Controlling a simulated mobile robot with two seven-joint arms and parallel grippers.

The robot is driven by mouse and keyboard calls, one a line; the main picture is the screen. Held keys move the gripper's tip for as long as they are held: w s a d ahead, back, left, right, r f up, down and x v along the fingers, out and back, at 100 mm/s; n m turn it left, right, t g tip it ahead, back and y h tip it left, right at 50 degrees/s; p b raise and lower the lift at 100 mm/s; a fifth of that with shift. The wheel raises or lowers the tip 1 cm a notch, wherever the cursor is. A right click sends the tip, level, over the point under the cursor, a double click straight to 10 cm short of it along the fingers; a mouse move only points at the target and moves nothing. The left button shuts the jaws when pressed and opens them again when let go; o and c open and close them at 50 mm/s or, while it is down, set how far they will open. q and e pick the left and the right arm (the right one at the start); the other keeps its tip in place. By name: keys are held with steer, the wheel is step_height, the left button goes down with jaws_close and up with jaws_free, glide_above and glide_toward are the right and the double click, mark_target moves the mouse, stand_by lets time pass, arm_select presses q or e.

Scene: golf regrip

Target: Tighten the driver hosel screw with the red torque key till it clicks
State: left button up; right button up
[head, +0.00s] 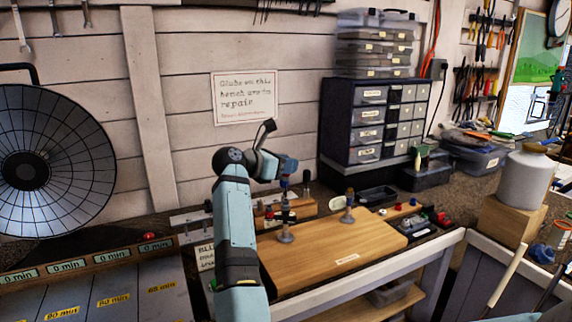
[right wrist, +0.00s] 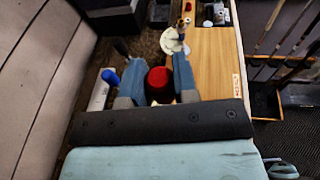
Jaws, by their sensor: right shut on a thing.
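My right gripper (head: 288,168) is over the back left of the wooden board, seen small and from behind my arm. In the right wrist view its two blue-grey fingers stand on either side of a round red piece (right wrist: 158,79), which looks like the handle of the red torque key. The gripper is shut on it. The key's shaft and tip are hidden. Below the gripper in the head view stands a dark upright fitting on a round grey base (head: 285,237). I cannot make out the driver's hosel or its screw. My left gripper is not in view.
The wooden board (head: 335,245) has a second small stand (head: 348,213) and much bare surface. A drawer cabinet (head: 375,120) stands behind it. A black tray (head: 430,222) with small parts is at right.

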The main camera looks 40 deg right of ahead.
steer(key=shift+f+b, duration=0.65)
steer(key=shift+f, duration=0.2)
steer(key=o, duration=1)
